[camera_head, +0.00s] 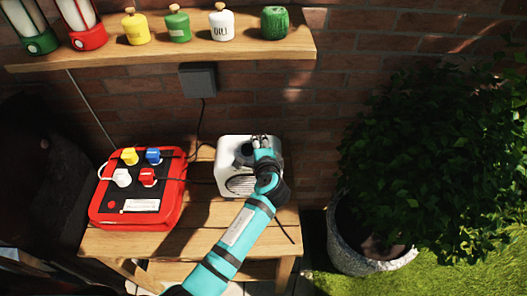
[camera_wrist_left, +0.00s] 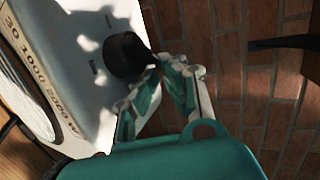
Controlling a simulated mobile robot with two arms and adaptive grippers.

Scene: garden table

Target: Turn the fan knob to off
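The fan (camera_head: 233,187) is a white box with a round grille on its front, standing on the wooden table. Its black knob (camera_wrist_left: 125,55) sits on the white top face and tapers to a point on the right in the left wrist view; the fan's white casing (camera_wrist_left: 85,20) also shows there. My left gripper (camera_head: 261,143) is over the top of the fan. In the left wrist view its fingertips (camera_wrist_left: 160,72) are close together beside the knob's pointed end. They look shut, with nothing seen between them; contact with the knob is unclear. My right gripper is out of view.
A red power box (camera_head: 110,212) with several coloured plugs stands left of the fan, with cables around it. A shelf (camera_head: 160,50) with jars and lanterns runs above. A brick wall is behind. A potted bush (camera_head: 345,235) stands on the right.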

